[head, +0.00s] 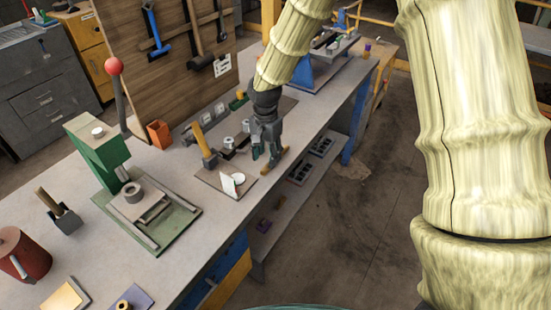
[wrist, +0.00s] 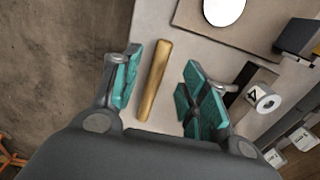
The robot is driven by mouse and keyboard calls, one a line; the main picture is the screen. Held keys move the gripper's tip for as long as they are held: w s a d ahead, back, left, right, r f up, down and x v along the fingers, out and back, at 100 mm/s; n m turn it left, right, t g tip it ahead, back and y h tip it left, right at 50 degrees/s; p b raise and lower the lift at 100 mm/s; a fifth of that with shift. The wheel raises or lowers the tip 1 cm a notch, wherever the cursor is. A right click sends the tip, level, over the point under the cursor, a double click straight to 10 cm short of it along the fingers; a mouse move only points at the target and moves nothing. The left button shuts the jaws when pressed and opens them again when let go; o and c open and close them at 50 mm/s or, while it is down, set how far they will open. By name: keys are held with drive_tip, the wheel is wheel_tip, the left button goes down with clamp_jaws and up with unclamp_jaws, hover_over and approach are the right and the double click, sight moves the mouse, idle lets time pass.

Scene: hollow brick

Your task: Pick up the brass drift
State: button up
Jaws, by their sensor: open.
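The brass drift (wrist: 153,80) is a golden-brown rod. In the wrist view it lies on the bench between the two teal-padded fingers of my gripper (wrist: 160,88), closer to the left finger. A gap shows on each side of it, and the fingers are open. In the head view my gripper (head: 265,155) points down over the bench near its front edge. A brown rounded end, likely the drift (head: 267,175), shows just below and in front of the fingers. The rest of it is hidden there by the gripper.
A numbered weight (wrist: 266,101) stands right of the fingers. The bench edge drops to the floor (wrist: 50,60) on the left. A green press (head: 98,150) stands farther left.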

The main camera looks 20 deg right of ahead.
sight(267, 165)
drive_tip(key=f, duration=0.1)
drive_tip(key=f+p, duration=0.1)
drive_tip(key=f, duration=0.1)
drive_tip(key=shift+w+d+f, duration=0.1)
drive_tip(key=shift+w+f, duration=0.05)
drive_tip(key=shift+w, duration=0.05)
drive_tip(key=shift+s+f, duration=0.15)
drive_tip(key=shift+f, duration=0.45)
drive_tip(key=shift+c, duration=0.4)
clamp_jaws()
